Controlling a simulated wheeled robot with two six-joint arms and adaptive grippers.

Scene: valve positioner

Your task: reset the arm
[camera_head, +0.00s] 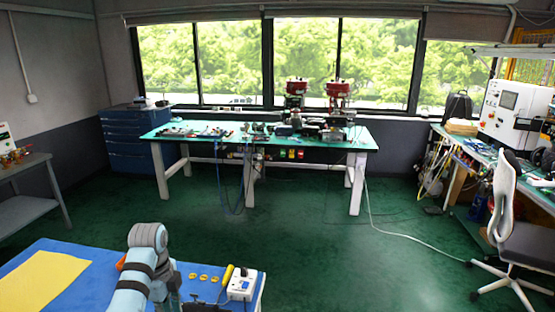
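One of my arms (148,238), light blue and grey with dark bands, rises from the bottom edge at the lower left and is bent at its top joint. It stands in front of a blue-topped table (85,276). It looks like my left arm. Its gripper fingers cannot be made out; the arm runs down to dark parts cut off by the bottom edge. No part of my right arm or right gripper shows.
The blue table holds a yellow sheet (40,281), small yellow rings (204,278), a yellow-handled tool (227,274) and a white box (242,284). A workbench (165,133) with red-topped valves stands by the windows. An office chair (505,205) stands right. The green floor between is mostly open.

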